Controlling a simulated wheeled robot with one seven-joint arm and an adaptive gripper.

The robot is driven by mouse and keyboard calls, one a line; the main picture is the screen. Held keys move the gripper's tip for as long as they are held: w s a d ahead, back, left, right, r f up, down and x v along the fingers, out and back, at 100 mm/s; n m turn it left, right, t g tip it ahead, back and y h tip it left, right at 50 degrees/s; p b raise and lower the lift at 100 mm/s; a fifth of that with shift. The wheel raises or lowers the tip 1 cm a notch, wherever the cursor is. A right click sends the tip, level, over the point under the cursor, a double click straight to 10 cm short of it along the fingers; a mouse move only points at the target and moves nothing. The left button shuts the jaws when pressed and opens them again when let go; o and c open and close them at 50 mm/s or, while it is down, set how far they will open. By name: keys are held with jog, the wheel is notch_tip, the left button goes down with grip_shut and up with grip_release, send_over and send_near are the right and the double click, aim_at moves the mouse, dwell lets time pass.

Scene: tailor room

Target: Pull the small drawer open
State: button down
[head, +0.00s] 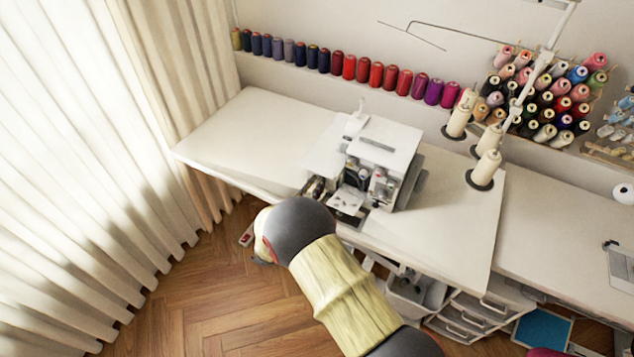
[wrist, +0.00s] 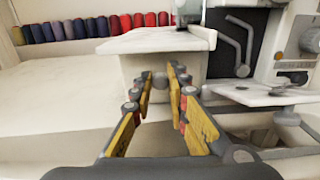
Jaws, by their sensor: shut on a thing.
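In the wrist view, a white box-like part with a flat overhanging top, which looks like the small drawer (wrist: 130,68), is straight ahead at the sewing machine's side. My gripper (wrist: 162,78) has its yellow fingers reaching to its front face.
The white table (head: 240,130) has free room left of the machine. Thread cones (head: 487,167) stand to its right. A row of spools (head: 350,67) lines the wall. Larger drawers (head: 465,318) are under the table. A curtain (head: 70,150) hangs at left.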

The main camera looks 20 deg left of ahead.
jog(key=s+a+p, duration=0.1)
jog(key=s, duration=1.2)
jog(key=shift+s, duration=0.15)
jog(key=c, duration=1.8)
grip_release()
jog(key=shift+o, duration=0.4)
jog(key=s, duration=0.7)
jog(key=shift+s+a, duration=0.25)
jog(key=shift+a, duration=0.05)
jog(key=shift+f, duration=0.1)
